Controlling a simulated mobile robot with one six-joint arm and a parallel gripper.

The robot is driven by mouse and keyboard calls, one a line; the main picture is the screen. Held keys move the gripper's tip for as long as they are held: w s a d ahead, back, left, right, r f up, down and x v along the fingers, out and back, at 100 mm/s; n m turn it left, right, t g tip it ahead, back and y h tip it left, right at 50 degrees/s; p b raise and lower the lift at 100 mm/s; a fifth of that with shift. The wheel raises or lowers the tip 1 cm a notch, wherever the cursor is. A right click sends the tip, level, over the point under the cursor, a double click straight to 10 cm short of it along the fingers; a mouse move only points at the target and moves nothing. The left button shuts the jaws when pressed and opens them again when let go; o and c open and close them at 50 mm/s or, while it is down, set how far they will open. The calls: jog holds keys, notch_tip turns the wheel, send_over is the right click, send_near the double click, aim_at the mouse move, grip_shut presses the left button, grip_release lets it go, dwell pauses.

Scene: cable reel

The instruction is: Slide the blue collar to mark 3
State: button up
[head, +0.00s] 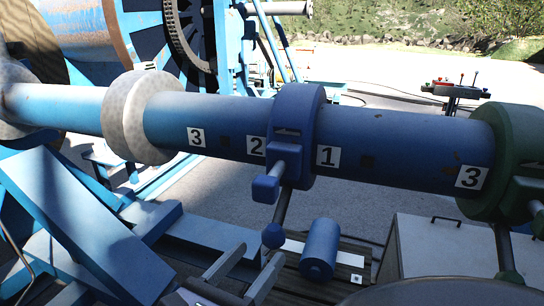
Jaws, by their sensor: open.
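The blue collar (299,120) sits around the long blue pipe (405,140), between the mark 2 plate (256,146) and the mark 1 plate (327,157). A blue block handle (266,189) sticks out from its front, and a rod with a blue ball end (273,236) hangs below. One mark 3 plate (196,137) is left of mark 2; another mark 3 plate (472,177) is at the right, beside a green collar (510,160). My gripper (258,255) is open and empty, below the blue collar, its fingers pointing up near the ball; contact cannot be told.
A pale grey speckled collar (140,115) is around the pipe, left of the left mark 3. A blue cylinder (321,248) lies below the pipe. Blue steel framing (90,220) fills the lower left. A light grey cabinet (430,250) stands at lower right.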

aim_at(281, 226)
jog(key=b+x, duration=0.1)
jog(key=x, duration=0.8)
jog(key=shift+w+d, duration=0.25)
grip_shut()
